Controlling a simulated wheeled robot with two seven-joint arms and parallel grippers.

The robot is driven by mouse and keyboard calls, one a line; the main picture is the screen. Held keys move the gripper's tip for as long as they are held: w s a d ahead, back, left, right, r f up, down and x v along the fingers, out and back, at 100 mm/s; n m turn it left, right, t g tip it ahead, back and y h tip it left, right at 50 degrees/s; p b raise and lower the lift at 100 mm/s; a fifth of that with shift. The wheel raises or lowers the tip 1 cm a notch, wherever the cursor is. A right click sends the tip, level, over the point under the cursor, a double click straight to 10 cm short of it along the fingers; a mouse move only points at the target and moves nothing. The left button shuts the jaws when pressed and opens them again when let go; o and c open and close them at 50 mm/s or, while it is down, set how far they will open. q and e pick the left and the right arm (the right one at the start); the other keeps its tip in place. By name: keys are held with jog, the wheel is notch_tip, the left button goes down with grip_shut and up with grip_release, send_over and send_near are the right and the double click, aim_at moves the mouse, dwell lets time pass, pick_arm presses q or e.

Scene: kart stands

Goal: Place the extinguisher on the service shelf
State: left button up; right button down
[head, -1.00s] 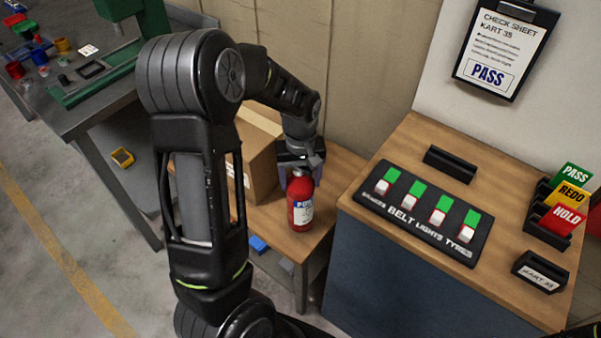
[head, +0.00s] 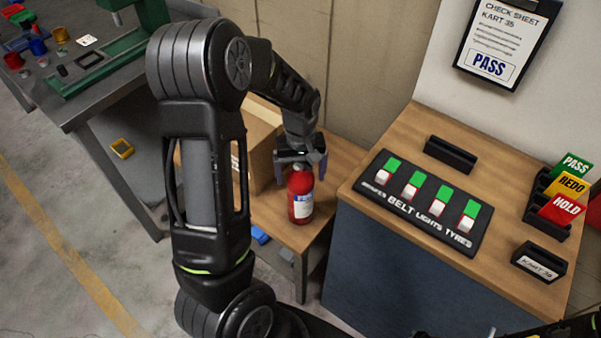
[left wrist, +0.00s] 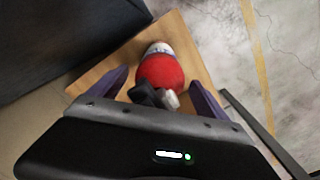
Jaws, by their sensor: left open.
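The red extinguisher (head: 300,197) with a white label stands upright on a low wooden bench (head: 274,222), near its right side. My left gripper (head: 300,170) is open at the top of the extinguisher, with its purple fingers spread to either side. In the left wrist view the red body of the extinguisher (left wrist: 160,72) and its dark valve top lie between the two open fingers (left wrist: 160,88). I see a gap on each side, so the fingers are not closed on it. Only a piece of my right arm shows at the bottom right edge; its gripper is not seen.
A cardboard box (head: 262,135) stands on the bench, left of the extinguisher. A higher cabinet with a wooden top (head: 405,145) stands at the right, carrying a switch panel (head: 425,203) and card holders. A grey workbench (head: 85,100) is at the far left.

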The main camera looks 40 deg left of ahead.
pick_arm(q)
notch_tip(320, 180, up, 12)
jog(key=shift+r, duration=0.2)
dwell(0.4)
jog(key=shift+c, duration=0.2)
